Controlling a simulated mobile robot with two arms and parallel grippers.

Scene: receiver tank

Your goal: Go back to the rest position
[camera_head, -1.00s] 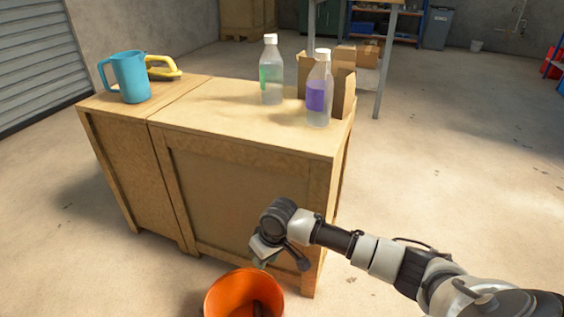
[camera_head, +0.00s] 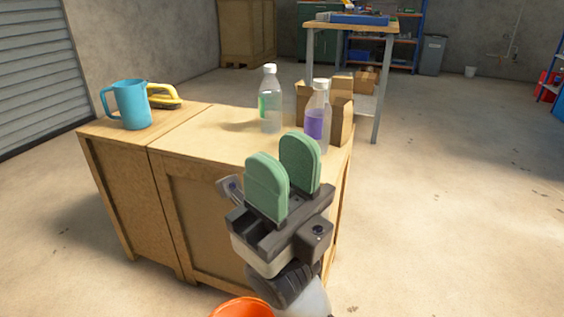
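My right gripper (camera_head: 284,170) is raised in front of the wooden cabinet in the head view. Its two green padded fingers point up and stand apart, with nothing between them. They overlap the front right part of the cabinet top in the picture. My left gripper is not in view.
An orange bucket (camera_head: 240,308) stands below. Floor at right is clear. A workbench (camera_head: 352,27) stands behind.

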